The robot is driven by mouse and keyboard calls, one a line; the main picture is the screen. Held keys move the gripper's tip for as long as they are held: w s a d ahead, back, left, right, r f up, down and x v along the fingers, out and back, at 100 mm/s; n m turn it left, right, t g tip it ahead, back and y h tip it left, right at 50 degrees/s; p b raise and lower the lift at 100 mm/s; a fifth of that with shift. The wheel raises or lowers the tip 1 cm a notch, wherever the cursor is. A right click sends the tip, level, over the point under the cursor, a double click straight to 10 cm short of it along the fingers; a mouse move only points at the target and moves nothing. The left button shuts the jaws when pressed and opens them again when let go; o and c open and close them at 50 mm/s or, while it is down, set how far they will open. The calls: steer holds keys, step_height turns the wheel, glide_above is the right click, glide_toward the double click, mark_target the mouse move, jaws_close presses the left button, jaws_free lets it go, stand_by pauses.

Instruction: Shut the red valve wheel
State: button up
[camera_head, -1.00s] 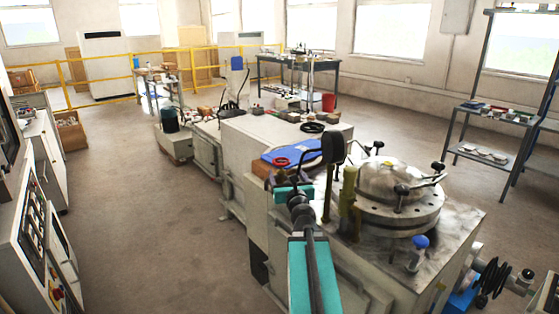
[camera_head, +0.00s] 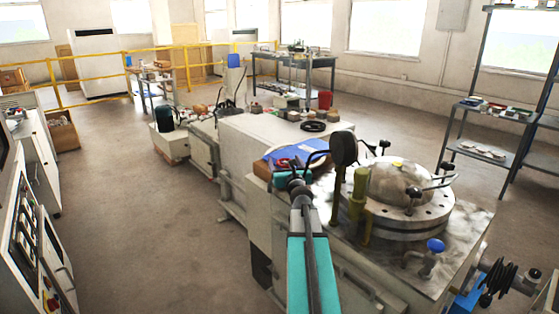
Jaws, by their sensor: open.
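My teal arm (camera_head: 312,270) reaches from the bottom middle toward the near machine. My gripper (camera_head: 290,167) is at its far end, small and partly hidden by the wrist, above the machine's left part. It is open, and I see nothing held in it.
A steel vessel (camera_head: 400,188) with a bolted flange stands right of my arm. A dark round gauge (camera_head: 343,148) and a yellow-green post (camera_head: 358,190) stand close beside the arm. A blue-topped valve (camera_head: 435,245) is at front right. Open floor (camera_head: 150,235) lies left.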

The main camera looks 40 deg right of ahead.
steer(key=shift+x, duration=0.9)
steer(key=shift+a, duration=0.1)
steer(key=shift+c, duration=0.4)
steer(key=c, duration=1)
steer(key=shift+o, duration=0.2)
